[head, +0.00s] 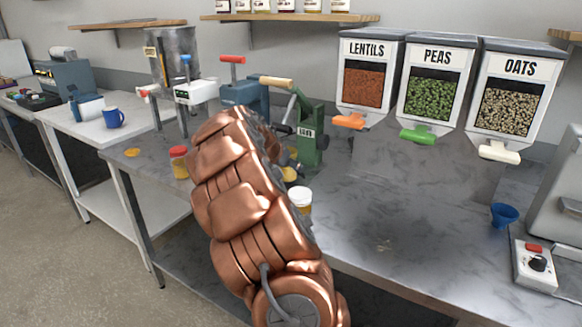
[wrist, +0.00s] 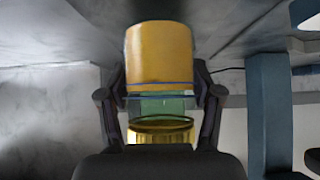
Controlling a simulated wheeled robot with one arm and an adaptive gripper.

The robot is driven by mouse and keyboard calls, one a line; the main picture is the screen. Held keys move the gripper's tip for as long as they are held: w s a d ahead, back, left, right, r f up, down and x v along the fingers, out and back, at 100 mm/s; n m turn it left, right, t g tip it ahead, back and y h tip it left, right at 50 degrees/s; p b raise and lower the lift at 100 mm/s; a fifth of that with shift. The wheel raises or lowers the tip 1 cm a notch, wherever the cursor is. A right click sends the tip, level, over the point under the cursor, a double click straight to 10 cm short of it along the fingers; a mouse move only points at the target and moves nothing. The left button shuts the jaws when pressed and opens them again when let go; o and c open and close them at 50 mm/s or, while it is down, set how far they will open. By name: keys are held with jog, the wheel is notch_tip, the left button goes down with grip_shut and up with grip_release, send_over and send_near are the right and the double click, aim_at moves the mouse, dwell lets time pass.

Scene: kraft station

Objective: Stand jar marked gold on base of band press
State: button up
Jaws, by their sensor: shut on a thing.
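In the wrist view my gripper (wrist: 162,98) is shut on a jar (wrist: 160,60). The jar has a wide yellow-gold part at the far end, a clear greenish band between the fingers and a shiny gold part near the palm. In the head view my copper-coloured arm hides my fingers and most of what they hold. A green press (head: 310,133) with a wooden handle stands just behind my arm, its base mostly hidden. A blue device (head: 240,93) with a red handle stands left of it. I cannot tell for certain which is the band press.
A white-lidded jar (head: 300,198) and a red-lidded jar (head: 180,162) stand near my arm. Lentils (head: 367,82), peas (head: 433,95) and oats (head: 508,108) dispensers stand behind. A blue funnel (head: 504,214) and control box (head: 535,265) are at right. The counter's front middle (head: 400,240) is clear.

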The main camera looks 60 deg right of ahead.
jog(key=shift+d+r, duration=0.15)
jog(key=shift+d, duration=0.6)
jog(key=shift+f+p, duration=0.3)
jog(key=shift+f, duration=0.55)
jog(key=o, duration=1.6)
jog(key=shift+o, duration=0.2)
jog(key=b+v, duration=0.1)
jog(key=v, duration=1.1)
jog(key=shift+b, duration=0.4)
